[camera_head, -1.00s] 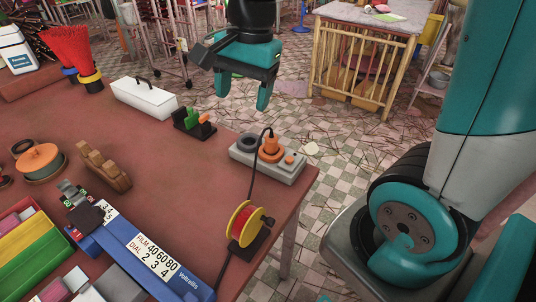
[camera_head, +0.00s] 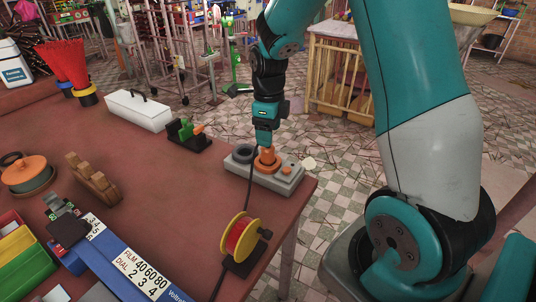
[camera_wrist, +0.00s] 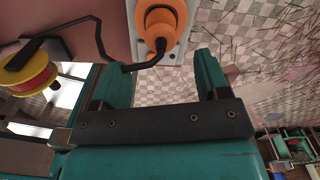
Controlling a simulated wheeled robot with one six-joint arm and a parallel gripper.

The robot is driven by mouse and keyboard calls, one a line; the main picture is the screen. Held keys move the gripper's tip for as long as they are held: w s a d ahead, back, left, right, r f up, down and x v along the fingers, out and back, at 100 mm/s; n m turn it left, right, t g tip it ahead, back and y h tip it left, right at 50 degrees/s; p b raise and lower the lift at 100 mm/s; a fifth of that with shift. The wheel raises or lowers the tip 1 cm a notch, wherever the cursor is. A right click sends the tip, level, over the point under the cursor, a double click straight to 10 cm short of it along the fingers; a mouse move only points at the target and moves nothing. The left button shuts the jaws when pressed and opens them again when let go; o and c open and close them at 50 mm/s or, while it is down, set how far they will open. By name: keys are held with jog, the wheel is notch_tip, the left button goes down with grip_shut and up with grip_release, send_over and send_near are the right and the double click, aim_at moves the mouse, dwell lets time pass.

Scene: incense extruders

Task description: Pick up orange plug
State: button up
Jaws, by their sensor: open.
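The orange plug (camera_head: 267,158) stands upright in a grey socket block (camera_head: 285,181) near the table's right edge. A black cord runs from it down to the left. In the wrist view the plug (camera_wrist: 162,20) is at the top, just beyond the two fingers, with the black cord end facing the camera. My gripper (camera_head: 264,139) is open and points down right above the plug in the head view. In the wrist view my gripper (camera_wrist: 163,75) shows its fingers wide apart with nothing between them. Whether the fingertips touch the plug is hidden.
Beside the plug on the block is a dark ring (camera_head: 243,153). A yellow and red cord reel (camera_head: 240,238) stands in front.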

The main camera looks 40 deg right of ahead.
aim_at(267, 152)
jog(key=f, duration=0.3)
jog(key=f+p, duration=0.1)
jog(key=f, duration=0.3)
jog(key=shift+w+f, duration=0.2)
jog(key=shift+f, duration=0.05)
jog(key=c, duration=1)
